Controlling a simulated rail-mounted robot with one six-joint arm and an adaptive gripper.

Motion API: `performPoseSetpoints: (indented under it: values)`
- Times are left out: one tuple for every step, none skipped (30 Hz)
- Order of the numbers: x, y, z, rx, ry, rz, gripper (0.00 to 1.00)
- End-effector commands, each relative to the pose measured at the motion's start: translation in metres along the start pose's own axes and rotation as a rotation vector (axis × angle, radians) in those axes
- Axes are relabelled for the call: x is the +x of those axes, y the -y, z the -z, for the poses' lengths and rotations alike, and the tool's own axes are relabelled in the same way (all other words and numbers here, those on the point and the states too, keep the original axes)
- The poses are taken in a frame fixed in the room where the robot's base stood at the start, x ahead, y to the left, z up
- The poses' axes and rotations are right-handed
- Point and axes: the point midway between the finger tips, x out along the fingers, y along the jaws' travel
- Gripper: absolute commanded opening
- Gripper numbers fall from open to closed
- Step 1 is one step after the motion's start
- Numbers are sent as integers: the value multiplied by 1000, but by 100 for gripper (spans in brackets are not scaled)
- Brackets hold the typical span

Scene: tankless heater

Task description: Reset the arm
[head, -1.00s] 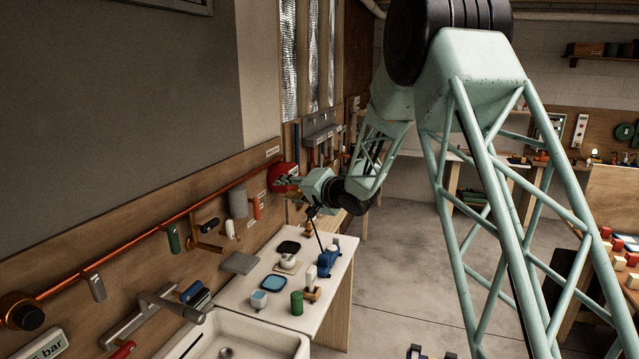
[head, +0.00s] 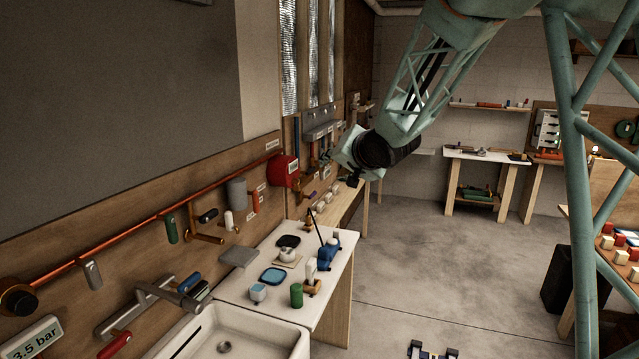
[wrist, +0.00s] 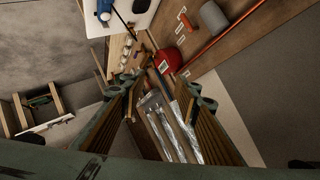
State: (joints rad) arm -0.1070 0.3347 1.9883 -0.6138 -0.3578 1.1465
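My arm's light green links (head: 430,85) reach in from the upper right in the head view. My gripper (head: 332,156) is raised in front of the back end of the wall, beyond the white counter, and is small and partly hidden by the wrist there. In the wrist view my gripper (wrist: 152,98) shows its two fingers spread apart, with nothing between them. Past the fingers are silvery strips and a red wall-mounted object (wrist: 167,62).
A white counter (head: 240,290) holds a blue object (head: 328,253), a green cylinder (head: 296,295) and small cups, beside a sink (head: 270,345). A copper pipe (head: 130,223) runs along the wall, with the red object (head: 283,171) near its end. Open floor (head: 430,260) lies right.

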Motion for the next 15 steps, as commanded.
performPoseSetpoints:
  values:
    - [-10, -5, 1, -8, -4, -16, 30]
    - [-16, -8, 1, -16, -3, -29, 30]
    - [-23, -12, 2, -23, -4, -43, 30]
    - [-29, -15, 2, -30, -4, -55, 30]
    - [-35, -18, 2, -35, -4, -65, 30]
    - [-43, -23, 2, -44, -3, -81, 30]
    - [-48, -26, 2, -50, -3, -91, 30]
    - [-54, -29, 2, -55, -1, -103, 30]
    - [-62, -33, 2, -63, -1, -117, 30]
    - [-68, -36, 1, -68, 1, -128, 30]
    - [-74, -39, 1, -74, 3, -139, 30]
    - [-83, -43, 0, -81, 5, -153, 30]
    - [-88, -46, -1, -86, 7, -164, 30]
    - [-94, -50, -2, -92, 10, -174, 30]
    - [-103, -53, -3, -99, 12, -187, 30]
